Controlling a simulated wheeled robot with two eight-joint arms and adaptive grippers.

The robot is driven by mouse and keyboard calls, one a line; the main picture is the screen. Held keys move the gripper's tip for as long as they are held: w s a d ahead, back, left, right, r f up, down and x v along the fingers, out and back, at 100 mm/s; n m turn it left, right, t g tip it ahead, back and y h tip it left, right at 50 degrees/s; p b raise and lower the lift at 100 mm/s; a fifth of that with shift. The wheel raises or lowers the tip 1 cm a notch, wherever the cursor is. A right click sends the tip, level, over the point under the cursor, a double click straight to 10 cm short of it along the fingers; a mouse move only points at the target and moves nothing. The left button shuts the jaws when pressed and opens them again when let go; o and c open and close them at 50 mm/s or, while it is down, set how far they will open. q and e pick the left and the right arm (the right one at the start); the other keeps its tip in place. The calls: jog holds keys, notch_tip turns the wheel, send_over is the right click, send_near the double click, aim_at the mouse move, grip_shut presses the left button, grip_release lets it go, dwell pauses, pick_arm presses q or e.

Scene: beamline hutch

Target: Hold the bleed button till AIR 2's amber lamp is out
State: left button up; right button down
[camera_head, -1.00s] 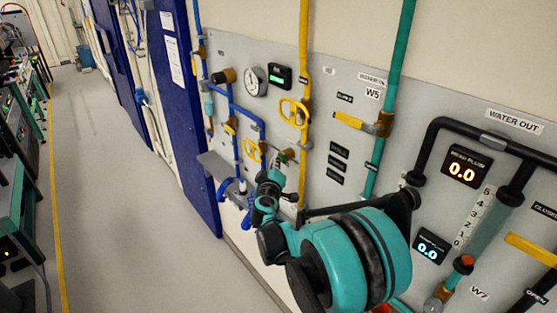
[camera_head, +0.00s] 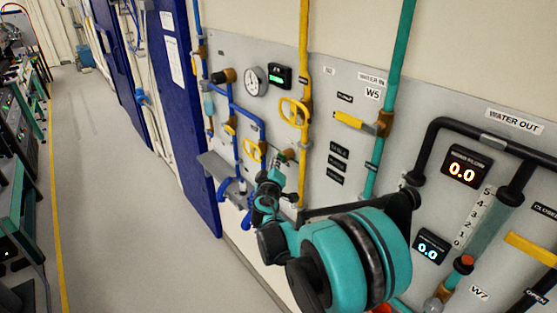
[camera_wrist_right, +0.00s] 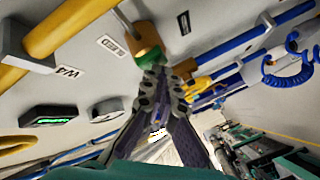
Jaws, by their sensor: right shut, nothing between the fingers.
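My right gripper (camera_head: 270,180) is at the wall panel (camera_head: 225,52), just below a small brass-and-green fitting (camera_head: 286,155). In the right wrist view my right gripper (camera_wrist_right: 166,82) is shut and empty. Its fingertips are close to the brass-and-green fitting (camera_wrist_right: 147,40); I cannot tell whether they touch it. My left gripper is out of view.
A yellow pipe with yellow valve handles (camera_head: 293,112) and blue pipes with coiled blue hose (camera_head: 224,190) are close to my right gripper. A grey shelf (camera_head: 214,164) juts out at left. A teal pipe (camera_head: 397,60) stands at right. The floor aisle (camera_head: 110,190) is clear.

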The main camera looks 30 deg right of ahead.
jog(key=shift+a, duration=0.95)
jog(key=shift+s+a, duration=0.15)
jog(key=shift+a, duration=1.1)
jog(key=shift+s+a, duration=0.1)
jog(key=shift+a, duration=1.15)
jog(key=s+a+f+g+y+b, duration=0.2)
jog(key=s+a+f, duration=0.4)
jog(key=s, duration=0.3)
jog(key=s+a+f+m+g+y+b, duration=0.1)
jog(key=s+a+f+g+y+b, duration=0.1)
jog(key=s+a+f+y, duration=0.3)
jog(key=s+a+f+g+y+b, duration=0.2)
jog(key=s+a+f, duration=0.4)
jog(key=s, duration=0.7)
jog(key=shift+s+a+f+m+y+b, duration=0.4)
jog(key=shift+a+y+b, duration=0.35)
jog(key=shift+a+y, duration=0.4)
